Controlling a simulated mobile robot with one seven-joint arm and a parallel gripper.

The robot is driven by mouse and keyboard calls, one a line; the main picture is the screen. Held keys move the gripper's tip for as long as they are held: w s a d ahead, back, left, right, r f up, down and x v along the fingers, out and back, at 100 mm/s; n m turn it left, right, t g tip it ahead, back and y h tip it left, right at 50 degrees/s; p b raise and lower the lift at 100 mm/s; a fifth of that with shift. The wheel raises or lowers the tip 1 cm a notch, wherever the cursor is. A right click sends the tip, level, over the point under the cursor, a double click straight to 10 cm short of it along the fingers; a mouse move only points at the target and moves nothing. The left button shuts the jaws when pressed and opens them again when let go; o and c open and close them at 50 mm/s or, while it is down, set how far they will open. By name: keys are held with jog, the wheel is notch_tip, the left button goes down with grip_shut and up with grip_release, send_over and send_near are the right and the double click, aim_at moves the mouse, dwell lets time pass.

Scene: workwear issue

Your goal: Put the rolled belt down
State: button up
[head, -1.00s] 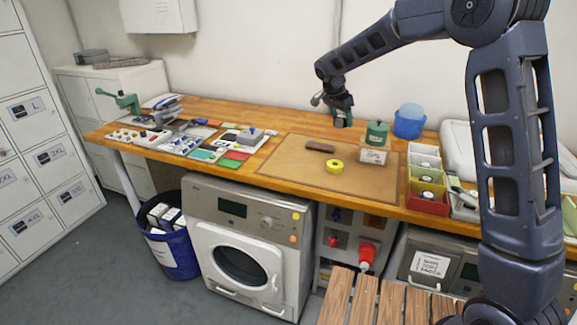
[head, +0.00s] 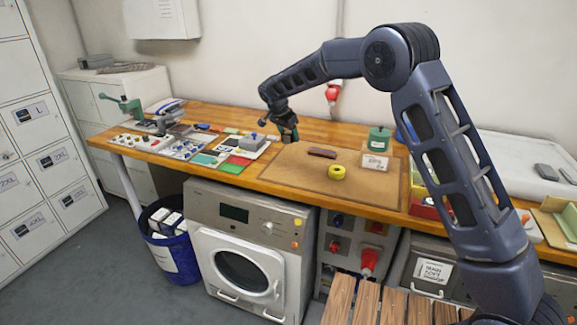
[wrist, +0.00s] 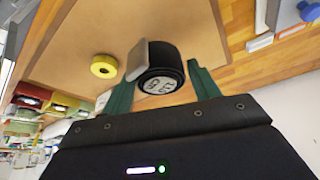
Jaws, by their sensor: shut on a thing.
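My gripper (head: 287,132) hangs over the left back part of the tan mat (head: 290,177) on the wooden bench. In the wrist view its green fingers (wrist: 162,90) are shut on the rolled belt (wrist: 166,60), a black roll with a pale, dark-marked end face. A flat grey piece (wrist: 137,60) shows beside the roll; I cannot tell whether it belongs to it. In the head view the belt is not clearly distinguishable from the dark gripper. The height of the belt above the mat is hard to tell.
On the mat are a dark brown bar (head: 322,153), a yellow ring (head: 337,172) and a white label card (head: 375,163). A green tin (head: 379,138) stands behind the card. Boards with small parts (head: 185,148) lie to the left. The mat's front left is clear.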

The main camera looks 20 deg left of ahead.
aim_at(291, 169)
notch_tip(291, 169, down, 14)
jog(key=shift+f, duration=0.1)
dwell(0.5)
jog(key=o, duration=1.1)
jog(key=shift+c, duration=0.2)
jog(key=v, duration=1.2)
